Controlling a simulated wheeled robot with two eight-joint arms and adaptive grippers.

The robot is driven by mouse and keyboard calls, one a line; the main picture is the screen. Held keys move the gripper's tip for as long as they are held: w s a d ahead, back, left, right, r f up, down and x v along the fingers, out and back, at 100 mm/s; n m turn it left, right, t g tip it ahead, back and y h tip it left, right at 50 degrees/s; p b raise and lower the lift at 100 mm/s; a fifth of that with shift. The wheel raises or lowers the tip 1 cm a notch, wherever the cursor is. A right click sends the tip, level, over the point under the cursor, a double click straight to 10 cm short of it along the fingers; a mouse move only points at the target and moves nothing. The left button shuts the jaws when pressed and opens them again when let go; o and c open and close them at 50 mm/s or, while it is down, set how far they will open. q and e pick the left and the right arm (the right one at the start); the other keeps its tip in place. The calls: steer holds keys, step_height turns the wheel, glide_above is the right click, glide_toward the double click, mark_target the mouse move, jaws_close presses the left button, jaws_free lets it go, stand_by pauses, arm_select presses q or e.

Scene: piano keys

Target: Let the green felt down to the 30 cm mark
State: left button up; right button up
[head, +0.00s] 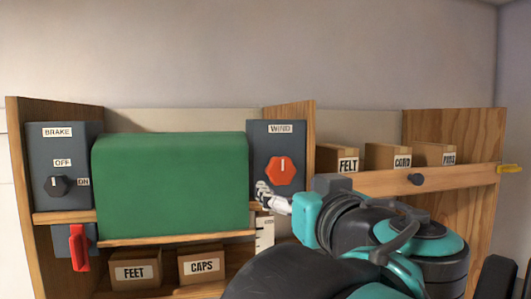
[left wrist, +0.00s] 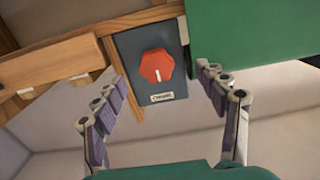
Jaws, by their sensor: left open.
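The green felt (head: 170,185) hangs as a broad green sheet between two grey control boxes; it also shows in the left wrist view (left wrist: 250,35). The WIND box (head: 255,140) carries a red six-sided knob (head: 281,171) with a white mark pointing up. In the left wrist view the knob (left wrist: 157,66) appears between my open, empty fingers. My left gripper (head: 268,196) is just below the knob in the head view. A white scale (head: 264,234) is partly hidden by my arm; its numbers are unreadable. The BRAKE box (head: 63,145) has a black knob (head: 56,186), setting unclear.
A red lever (head: 79,248) hangs below the BRAKE box. FEET (head: 135,269) and CAPS (head: 202,265) boxes sit on the lower shelf. FELT (head: 337,158) and CORD (head: 388,156) boxes stand on the right, above a wooden rail (head: 450,179). My arm covers the lower right.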

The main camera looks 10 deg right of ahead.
mark_target(283, 172)
arm_select(q)
steer(key=w, duration=0.2)
steer(key=w+p, duration=0.1)
steer(key=w, duration=0.2)
steer(key=w+r+p, duration=0.1)
steer(key=w, duration=0.1)
steer(key=shift+w+d+r, duration=0.1)
steer(key=shift+w+d, duration=0.1)
steer(key=shift+w, duration=0.05)
steer(key=shift+s, duration=0.1)
steer(key=shift+d, duration=0.1)
steer(key=c, duration=1.2)
